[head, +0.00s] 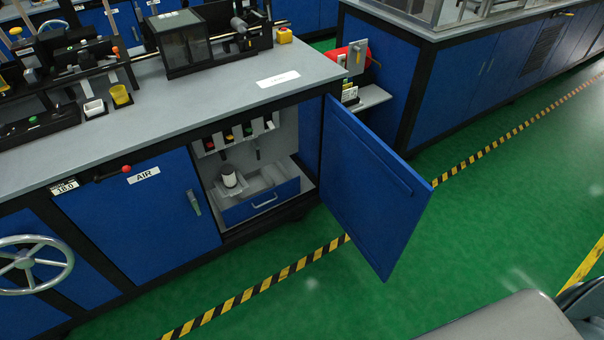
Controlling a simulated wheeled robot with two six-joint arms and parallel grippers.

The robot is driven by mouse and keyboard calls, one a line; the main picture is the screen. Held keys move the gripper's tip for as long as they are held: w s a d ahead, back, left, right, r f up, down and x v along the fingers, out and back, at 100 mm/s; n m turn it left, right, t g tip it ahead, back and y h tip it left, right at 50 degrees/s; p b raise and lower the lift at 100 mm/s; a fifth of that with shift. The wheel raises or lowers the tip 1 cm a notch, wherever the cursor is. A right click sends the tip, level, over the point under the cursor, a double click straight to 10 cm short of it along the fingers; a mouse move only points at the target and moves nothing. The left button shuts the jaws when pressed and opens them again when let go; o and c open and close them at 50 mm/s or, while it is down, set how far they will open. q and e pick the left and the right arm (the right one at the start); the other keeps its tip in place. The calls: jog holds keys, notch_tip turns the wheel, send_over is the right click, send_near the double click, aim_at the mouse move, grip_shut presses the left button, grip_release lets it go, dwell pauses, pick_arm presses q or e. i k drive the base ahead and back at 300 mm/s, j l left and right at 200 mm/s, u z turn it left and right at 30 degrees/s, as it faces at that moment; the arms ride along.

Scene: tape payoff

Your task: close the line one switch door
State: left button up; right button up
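The blue switch door (365,185) is swung wide open on the right side of the cabinet in the head view. It is hinged at the cabinet's right edge and juts out over the green floor. The open compartment shows a row of switches (235,137) on a panel. Below them are a white cylinder (229,177) and a blue drawer (262,201) with a handle. Neither of my grippers shows in the head view.
A closed blue door with an AIR label (144,175) is left of the opening. A handwheel (31,264) is at far left. Yellow-black tape (268,284) crosses the floor under the open door. A grey rounded shape (507,320) fills the bottom right. Green floor right of the door is clear.

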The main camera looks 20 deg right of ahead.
aim_at(378, 199)
jog(key=i+l+u, duration=0.1)
jog(key=l+u, duration=0.4)
jog(key=l, duration=0.4)
jog(key=k+l+u, duration=0.1)
jog(key=l+u, duration=0.4)
jog(key=l, duration=0.35)
jog(key=k+l, duration=0.1)
jog(key=l, duration=0.65)
jog(key=k+l, duration=0.1)
jog(key=l, duration=0.65)
jog(key=k+l, duration=0.1)
jog(key=l, duration=0.7)
jog(key=k+l, duration=0.45)
jog(key=l+u, duration=0.05)
jog(key=l, duration=0.05)
